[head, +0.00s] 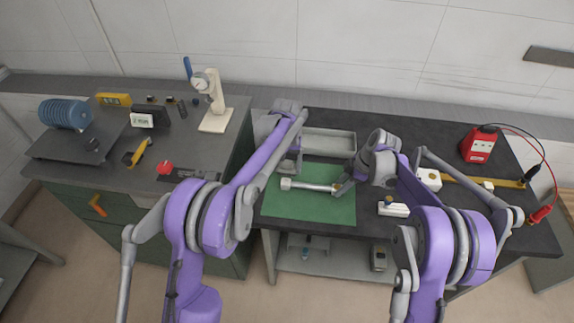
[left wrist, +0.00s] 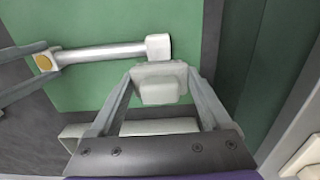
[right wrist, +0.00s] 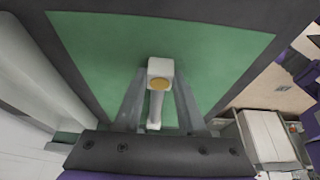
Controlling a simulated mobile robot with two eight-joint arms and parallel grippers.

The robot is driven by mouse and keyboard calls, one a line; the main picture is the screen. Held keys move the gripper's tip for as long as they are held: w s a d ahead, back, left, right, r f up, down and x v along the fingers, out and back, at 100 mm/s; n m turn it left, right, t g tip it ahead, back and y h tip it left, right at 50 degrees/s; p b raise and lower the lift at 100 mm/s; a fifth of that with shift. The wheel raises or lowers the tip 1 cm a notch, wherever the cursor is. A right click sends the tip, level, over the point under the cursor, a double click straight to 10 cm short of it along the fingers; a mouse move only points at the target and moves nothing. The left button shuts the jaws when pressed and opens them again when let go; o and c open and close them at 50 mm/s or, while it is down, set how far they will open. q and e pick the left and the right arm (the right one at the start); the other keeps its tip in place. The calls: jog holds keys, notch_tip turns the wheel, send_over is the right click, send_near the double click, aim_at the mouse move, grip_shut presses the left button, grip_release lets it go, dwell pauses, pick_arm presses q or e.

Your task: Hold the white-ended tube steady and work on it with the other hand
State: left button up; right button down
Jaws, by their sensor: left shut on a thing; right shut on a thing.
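The white-ended tube (head: 312,186) lies level over the green mat (head: 290,207), a silvery rod with a white block at its left end. My right gripper (head: 342,188) is shut on its other end. In the right wrist view that end is a white block with a yellow-orange round face (right wrist: 160,83), between the fingers. My left gripper (left wrist: 160,72) is just behind the tube's free white end (left wrist: 158,46), apart from it. It is shut on a small pale grey-white piece (left wrist: 160,92). In the head view my left arm hides most of that piece.
A grey tray (head: 335,143) stands behind the mat. To the right are a white block with a knob (head: 393,208), a yellow bar (head: 465,181) and a red meter with leads (head: 479,146). The left bench holds a cream stand (head: 214,105) and several tools.

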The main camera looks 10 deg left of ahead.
aim_at(285, 184)
pick_arm(q)
jog(key=shift+f, duration=0.7)
jog(key=shift+s+r, duration=0.1)
jog(key=shift+s, duration=1.85)
jog(key=shift+w+f, duration=0.15)
jog(key=shift+w, duration=0.85)
jog(key=shift+w+f, duration=0.1)
jog(key=shift+w, duration=0.85)
pick_arm(e)
jog(key=shift+s, duration=0.1)
pick_arm(q)
jog(key=shift+r, duration=3.05)
